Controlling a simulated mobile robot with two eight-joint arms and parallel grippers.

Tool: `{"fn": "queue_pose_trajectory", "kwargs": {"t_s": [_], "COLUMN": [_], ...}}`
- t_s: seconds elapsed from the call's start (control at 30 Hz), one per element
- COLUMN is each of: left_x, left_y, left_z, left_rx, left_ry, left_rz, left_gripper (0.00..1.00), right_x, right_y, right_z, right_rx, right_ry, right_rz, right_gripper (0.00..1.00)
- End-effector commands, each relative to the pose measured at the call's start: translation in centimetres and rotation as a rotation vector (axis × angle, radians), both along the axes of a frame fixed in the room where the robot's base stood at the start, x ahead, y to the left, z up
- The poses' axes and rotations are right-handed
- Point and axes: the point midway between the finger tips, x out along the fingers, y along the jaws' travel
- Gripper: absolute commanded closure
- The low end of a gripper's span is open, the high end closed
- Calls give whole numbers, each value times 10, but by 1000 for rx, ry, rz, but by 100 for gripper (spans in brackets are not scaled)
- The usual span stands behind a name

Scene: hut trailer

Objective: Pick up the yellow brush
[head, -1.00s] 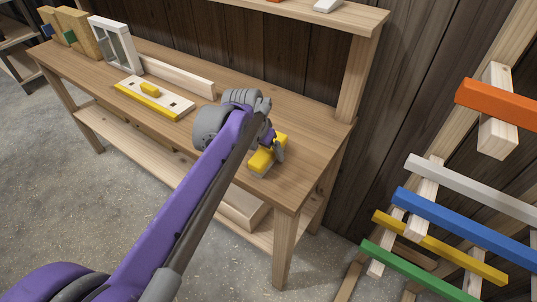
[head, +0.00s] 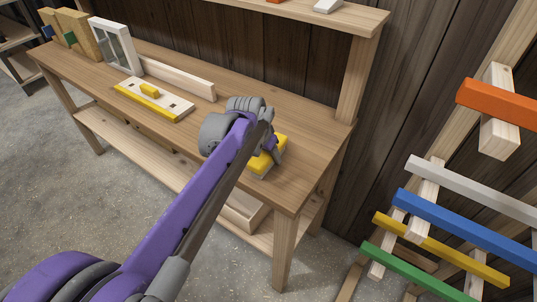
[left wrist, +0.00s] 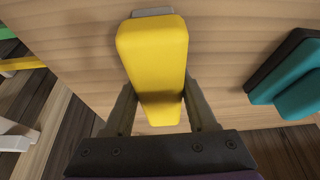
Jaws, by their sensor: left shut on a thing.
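The yellow brush (head: 262,160) is at the right end of the wooden workbench (head: 305,165), partly hidden behind my left gripper (head: 272,145) in the head view. In the left wrist view the brush (left wrist: 155,60) is a long yellow block between the two dark fingers of my left gripper (left wrist: 160,105). A grey piece shows at its far end. The fingers are shut on its sides. I cannot tell whether the brush touches the bench top. My right gripper is not in view.
A white and yellow board (head: 155,98), a small window frame (head: 116,46) and a pale wooden beam (head: 180,78) are further left on the bench. A teal object (left wrist: 290,90) lies to the right in the wrist view. Colored bars (head: 465,240) stand right of the bench.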

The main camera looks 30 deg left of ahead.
Motion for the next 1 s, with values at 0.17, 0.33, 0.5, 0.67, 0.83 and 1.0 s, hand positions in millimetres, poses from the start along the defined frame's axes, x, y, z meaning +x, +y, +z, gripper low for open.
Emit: {"fn": "queue_pose_trajectory", "kwargs": {"t_s": [0.17, 0.33, 0.5, 0.67, 0.83, 1.0], "left_x": [0, 0, 0, 0, 0, 0], "left_y": [0, 0, 0, 0, 0, 0], "left_z": [0, 11, 43, 75, 96, 101], "left_rx": [0, 0, 0, 0, 0, 0], "left_ry": [0, -1, -1, -1, 0, 0], "left_rz": [0, 0, 0, 0, 0, 0], "left_gripper": [100, 100, 100, 100, 100, 100], "right_x": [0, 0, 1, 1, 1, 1], "right_y": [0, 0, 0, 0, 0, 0], "right_z": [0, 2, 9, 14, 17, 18], "right_rx": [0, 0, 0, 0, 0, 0], "right_ry": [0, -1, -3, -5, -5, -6], "right_rz": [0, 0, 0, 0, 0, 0], "right_gripper": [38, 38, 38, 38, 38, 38]}}
